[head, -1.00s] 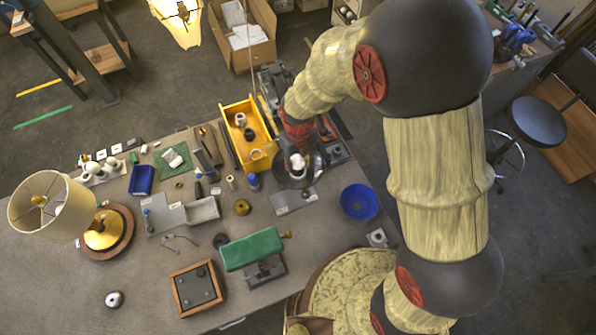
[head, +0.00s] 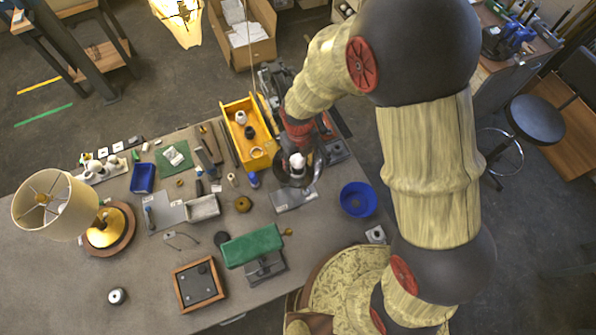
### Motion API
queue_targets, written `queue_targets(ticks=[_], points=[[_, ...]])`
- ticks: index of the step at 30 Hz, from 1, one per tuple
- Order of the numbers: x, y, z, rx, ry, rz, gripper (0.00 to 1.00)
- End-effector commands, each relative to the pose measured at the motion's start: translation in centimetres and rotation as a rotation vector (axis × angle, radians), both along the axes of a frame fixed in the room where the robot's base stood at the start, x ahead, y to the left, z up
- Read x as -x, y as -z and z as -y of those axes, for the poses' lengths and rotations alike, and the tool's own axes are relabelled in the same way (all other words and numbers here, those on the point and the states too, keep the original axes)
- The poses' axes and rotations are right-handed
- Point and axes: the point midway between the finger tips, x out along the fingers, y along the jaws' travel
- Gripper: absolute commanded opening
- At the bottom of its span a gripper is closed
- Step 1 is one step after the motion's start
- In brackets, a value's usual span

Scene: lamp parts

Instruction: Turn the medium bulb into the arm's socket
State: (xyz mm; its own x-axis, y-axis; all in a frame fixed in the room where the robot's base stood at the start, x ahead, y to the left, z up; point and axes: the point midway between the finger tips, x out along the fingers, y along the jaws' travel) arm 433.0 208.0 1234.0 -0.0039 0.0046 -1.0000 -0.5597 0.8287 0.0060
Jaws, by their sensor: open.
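My gripper (head: 298,172) is at the far right of the bench, pointing down, with its fingers open. A white rounded thing (head: 297,160), which looks like a bulb, shows right at the gripper; I cannot tell whether it sits between the fingers or in a socket. The dark round shape around the gripper hides what is beneath it. Several white bulbs (head: 92,172) stand in a holder at the left back of the bench; their sizes are too small to tell. I cannot make out the arm's socket.
A yellow bin (head: 258,152) stands behind and left of the gripper. A grey plate (head: 290,200) lies in front, a blue bowl (head: 358,199) to the right. A green-topped stand (head: 252,246), a wooden tray (head: 199,286) and a shaded lamp (head: 55,205) occupy the front and left.

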Motion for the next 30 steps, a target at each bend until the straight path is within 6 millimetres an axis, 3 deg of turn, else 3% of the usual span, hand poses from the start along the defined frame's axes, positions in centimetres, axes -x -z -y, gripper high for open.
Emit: queue_targets(ticks=[7, 21, 30], points=[[-0.08, 0.05, -0.03, -0.001, -0.058, 0.001, 0.46], [-0.18, 0.05, 0.06, -0.002, -0.58, 0.002, 0.46], [-0.18, -0.02, 0.06, -0.001, -0.603, 0.001, 0.44]])
